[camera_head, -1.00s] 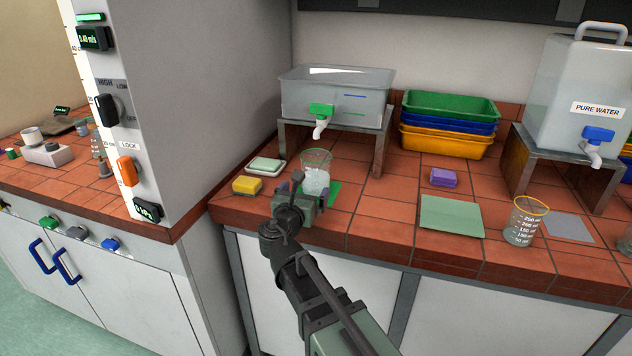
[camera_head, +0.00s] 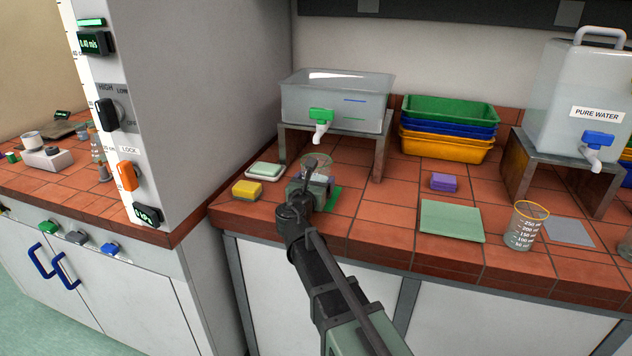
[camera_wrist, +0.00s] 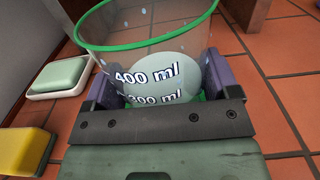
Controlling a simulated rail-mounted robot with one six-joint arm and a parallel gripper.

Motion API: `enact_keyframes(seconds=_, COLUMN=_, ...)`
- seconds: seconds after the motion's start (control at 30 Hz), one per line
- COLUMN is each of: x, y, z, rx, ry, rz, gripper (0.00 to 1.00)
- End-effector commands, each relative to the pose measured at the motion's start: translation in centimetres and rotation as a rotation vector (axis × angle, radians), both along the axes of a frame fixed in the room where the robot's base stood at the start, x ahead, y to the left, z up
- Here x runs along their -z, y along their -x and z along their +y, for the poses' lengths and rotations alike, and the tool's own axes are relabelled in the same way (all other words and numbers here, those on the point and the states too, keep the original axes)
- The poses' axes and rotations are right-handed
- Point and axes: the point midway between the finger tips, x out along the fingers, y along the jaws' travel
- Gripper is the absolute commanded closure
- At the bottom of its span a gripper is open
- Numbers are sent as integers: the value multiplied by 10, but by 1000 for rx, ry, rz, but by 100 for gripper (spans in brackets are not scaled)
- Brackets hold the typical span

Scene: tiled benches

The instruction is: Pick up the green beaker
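The green beaker is clear, with a green rim and white ml marks. In the wrist view the beaker (camera_wrist: 150,32) stands between the purple fingers of my gripper (camera_wrist: 163,88), which are wide apart, one on each side. Slivers of green show beside its lower part; I cannot tell whether either finger touches it. In the head view the beaker (camera_head: 316,164) stands on a green mat (camera_head: 333,200), below the green tap, and my gripper (camera_head: 312,184) hides most of its lower part.
A yellow sponge (camera_head: 247,190) and a soap dish (camera_head: 265,171) lie just left. A water tank (camera_head: 337,104) on a metal stand (camera_head: 379,150) is behind. Stacked trays (camera_head: 447,146), a purple sponge (camera_head: 443,182), a green pad (camera_head: 452,219) and an orange-rimmed beaker (camera_head: 525,226) are to the right.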

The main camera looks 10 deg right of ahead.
Motion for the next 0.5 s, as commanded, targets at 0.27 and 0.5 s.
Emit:
enact_keyframes(seconds=0.27, x=0, y=0, z=0, rx=0, ry=0, rz=0, gripper=51)
enact_keyframes(seconds=0.5, x=-12, y=0, z=0, rx=0, ry=0, rz=0, gripper=51)
